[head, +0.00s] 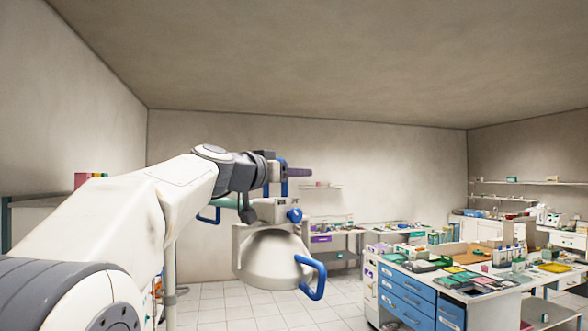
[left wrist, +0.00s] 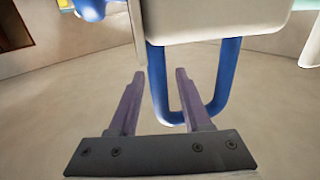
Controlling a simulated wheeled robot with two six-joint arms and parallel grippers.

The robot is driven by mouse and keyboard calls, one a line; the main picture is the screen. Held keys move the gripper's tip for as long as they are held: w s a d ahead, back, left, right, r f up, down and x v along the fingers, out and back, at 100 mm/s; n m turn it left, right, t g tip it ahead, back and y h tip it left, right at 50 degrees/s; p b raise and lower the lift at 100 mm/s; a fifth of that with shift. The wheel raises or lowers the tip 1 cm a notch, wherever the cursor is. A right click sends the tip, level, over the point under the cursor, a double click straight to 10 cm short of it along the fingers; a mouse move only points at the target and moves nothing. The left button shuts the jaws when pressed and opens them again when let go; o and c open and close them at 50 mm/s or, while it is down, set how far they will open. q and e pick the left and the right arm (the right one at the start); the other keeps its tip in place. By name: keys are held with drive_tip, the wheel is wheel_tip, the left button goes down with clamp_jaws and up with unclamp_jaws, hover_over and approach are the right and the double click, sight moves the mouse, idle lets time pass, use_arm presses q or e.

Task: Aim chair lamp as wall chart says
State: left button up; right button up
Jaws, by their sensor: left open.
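The chair lamp shows in the head view as a white dome (head: 268,262) with a white housing and a blue knob (head: 294,216) above it. A blue loop handle (head: 314,278) sticks out at its lower right, and another blue handle (head: 209,217) shows at its left. My left gripper (head: 303,172) is above the lamp, with purple fingers apart and empty. In the left wrist view, one bar of a blue U-shaped handle (left wrist: 158,85) appears between my open fingers (left wrist: 158,78); contact cannot be told. My right gripper and the wall chart are not seen.
A worktable with blue drawers (head: 407,294) and a cluttered top stands at the right. A shelf (head: 530,183) runs along the right wall, and benches with small items line the back. Tiled floor (head: 340,306) is clear between the lamp and the worktable.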

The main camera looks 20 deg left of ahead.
use_arm(q)
drive_tip(key=shift+c, duration=0.2)
clamp_jaws()
idle(1.2)
